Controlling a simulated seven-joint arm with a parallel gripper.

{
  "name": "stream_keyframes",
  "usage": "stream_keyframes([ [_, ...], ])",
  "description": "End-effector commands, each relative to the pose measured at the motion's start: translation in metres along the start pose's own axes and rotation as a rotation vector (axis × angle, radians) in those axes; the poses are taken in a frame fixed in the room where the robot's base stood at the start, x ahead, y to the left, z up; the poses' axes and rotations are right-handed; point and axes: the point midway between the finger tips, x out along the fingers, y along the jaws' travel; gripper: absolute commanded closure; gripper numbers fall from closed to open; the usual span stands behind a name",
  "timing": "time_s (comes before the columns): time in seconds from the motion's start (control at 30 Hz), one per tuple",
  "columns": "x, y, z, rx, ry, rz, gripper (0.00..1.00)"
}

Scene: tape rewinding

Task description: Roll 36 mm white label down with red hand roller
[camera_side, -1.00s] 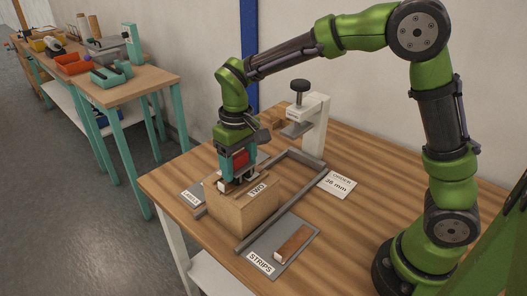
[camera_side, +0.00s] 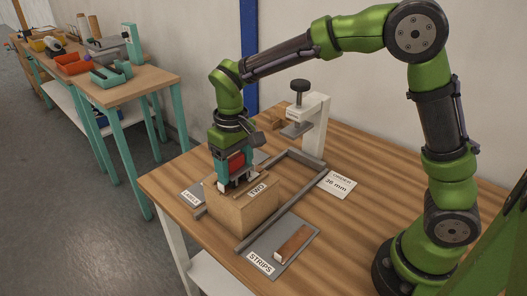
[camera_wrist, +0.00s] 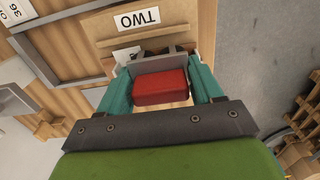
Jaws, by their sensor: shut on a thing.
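My gripper (camera_side: 228,187) points down over the top of the cardboard box (camera_side: 231,214) marked TWO. It is shut on the red hand roller (camera_side: 235,163), whose red block also shows between the teal fingers in the wrist view (camera_wrist: 161,87). The roller's lower end is at the box top; I cannot tell whether it touches. A small piece of white label (camera_wrist: 126,54) shows beside the roller in the wrist view, and the rest of it is hidden. The box stands inside a grey frame (camera_side: 280,207) on the wooden table.
A grey STRIPS mat (camera_side: 292,262) with a brown strip block (camera_side: 293,243) lies in front. A grey LABEL mat (camera_side: 193,191) is at the left. A white press (camera_side: 314,125) with a black knob stands behind. An order card (camera_side: 337,184) reads 36 mm.

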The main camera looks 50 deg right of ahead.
Motion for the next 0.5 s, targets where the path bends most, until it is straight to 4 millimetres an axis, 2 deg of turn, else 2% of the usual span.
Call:
stream_keyframes([
  [0.5,0.001,0.011,-0.001,0.0,0.003,-0.001,0.65],
])
